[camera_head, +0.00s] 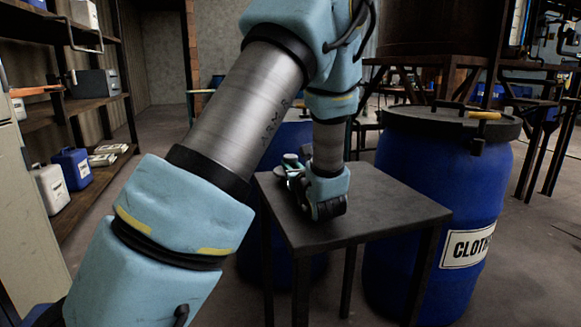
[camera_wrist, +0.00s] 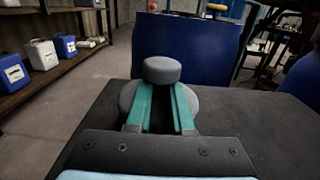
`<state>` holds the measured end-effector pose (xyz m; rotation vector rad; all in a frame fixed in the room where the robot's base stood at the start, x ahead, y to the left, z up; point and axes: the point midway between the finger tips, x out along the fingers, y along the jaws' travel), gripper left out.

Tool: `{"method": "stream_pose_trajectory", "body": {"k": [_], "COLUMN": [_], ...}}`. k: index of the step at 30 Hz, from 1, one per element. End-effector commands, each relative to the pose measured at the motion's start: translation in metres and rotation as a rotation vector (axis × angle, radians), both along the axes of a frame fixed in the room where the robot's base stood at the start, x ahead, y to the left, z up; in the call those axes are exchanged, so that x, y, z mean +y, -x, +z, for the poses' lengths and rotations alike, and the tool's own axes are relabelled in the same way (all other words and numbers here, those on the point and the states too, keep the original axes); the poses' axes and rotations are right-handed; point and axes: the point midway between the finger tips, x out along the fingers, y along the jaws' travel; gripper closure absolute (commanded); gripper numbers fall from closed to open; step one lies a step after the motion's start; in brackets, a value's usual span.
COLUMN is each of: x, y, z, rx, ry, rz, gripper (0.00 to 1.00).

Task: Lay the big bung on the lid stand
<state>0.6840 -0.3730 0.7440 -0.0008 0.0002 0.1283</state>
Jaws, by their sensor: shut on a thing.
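The big bung (camera_wrist: 162,70) is grey, with a round knob on top and a wider disc (camera_wrist: 192,98) below it. My gripper (camera_wrist: 164,92) has its two teal fingers shut around the neck under the knob. In the head view my gripper (camera_head: 295,172) is low over the small dark table, which looks like the lid stand (camera_head: 388,212).
A blue drum (camera_head: 425,200) with a dark lid and a label stands right beside the table. Another blue drum (camera_head: 287,140) is behind it. Shelves with blue and white containers (camera_head: 72,168) line the left. Bare tabletop (camera_wrist: 255,125) lies right of the bung.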

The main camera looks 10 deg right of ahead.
Motion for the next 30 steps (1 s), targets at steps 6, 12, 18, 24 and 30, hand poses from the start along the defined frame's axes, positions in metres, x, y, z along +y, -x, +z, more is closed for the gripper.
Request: {"method": "stream_pose_trajectory", "body": {"k": [6, 12, 18, 24, 30], "x": [0.0, 0.0, 0.0, -0.003, -0.009], "y": [0.0, 0.0, 0.0, 0.013, 0.053], "z": [-0.002, -0.002, -0.001, 0.001, 0.001], "rx": [0.0, 0.0, 0.0, 0.001, 0.002], "ry": [0.0, -0.001, 0.0, -0.001, -0.003], "rz": [0.0, 0.0, 0.0, -0.004, -0.006], "gripper": [0.69, 0.5, 0.5, 0.5, 0.5]}}
